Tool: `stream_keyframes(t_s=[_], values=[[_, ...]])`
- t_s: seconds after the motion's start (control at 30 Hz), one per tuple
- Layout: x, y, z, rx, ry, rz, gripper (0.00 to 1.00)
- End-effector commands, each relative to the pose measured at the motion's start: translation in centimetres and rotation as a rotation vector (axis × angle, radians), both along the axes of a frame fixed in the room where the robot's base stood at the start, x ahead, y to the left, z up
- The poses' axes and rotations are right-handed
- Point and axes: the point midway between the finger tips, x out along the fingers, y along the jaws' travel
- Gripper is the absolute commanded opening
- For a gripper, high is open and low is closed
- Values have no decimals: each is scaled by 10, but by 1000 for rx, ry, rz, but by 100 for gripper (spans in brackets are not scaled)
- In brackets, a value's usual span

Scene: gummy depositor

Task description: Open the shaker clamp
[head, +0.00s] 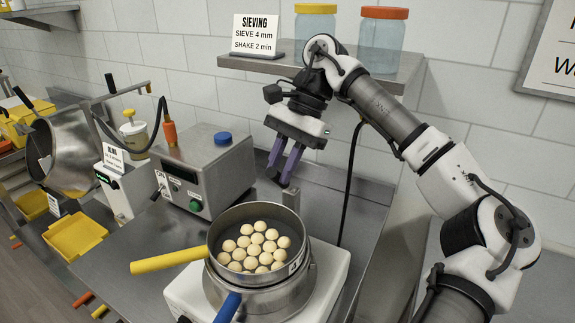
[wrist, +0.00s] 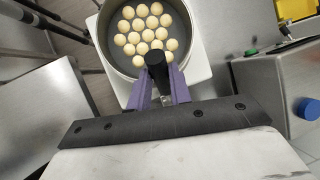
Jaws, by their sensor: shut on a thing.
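The shaker is a white base (head: 333,262) on the steel bench, with a round steel sieve (head: 222,221) on top holding several pale round balls. The sieve also shows in the wrist view (wrist: 103,40). A grey upright post (head: 291,198) stands at the sieve's back edge. My gripper (head: 279,174) has purple fingers and points down at the top of this post. In the wrist view, my gripper (wrist: 161,85) is shut on a black clamp handle (wrist: 157,66) at the sieve's rim. The clamp's lower part is mostly hidden, so I cannot tell its exact position.
A yellow handle (head: 168,260) sticks out left and a blue handle (head: 228,308) sticks out to the front. A grey control box (head: 207,170) stands left of the shaker. A shelf (head: 330,66) with two jars and a sieving sign (head: 255,36) is behind my arm.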

Motion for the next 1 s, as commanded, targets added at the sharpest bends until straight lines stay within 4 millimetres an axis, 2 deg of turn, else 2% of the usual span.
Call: stream_keyframes(t_s=[0.67,0.7,0.8,0.83,1.0], values=[[0,3,0,13,23,-2,0],[0,3,0,13,23,-2,25],[0,3,0,13,23,-2,38],[0,3,0,13,22,-1,42],[0,3,1,14,22,-1,42]])
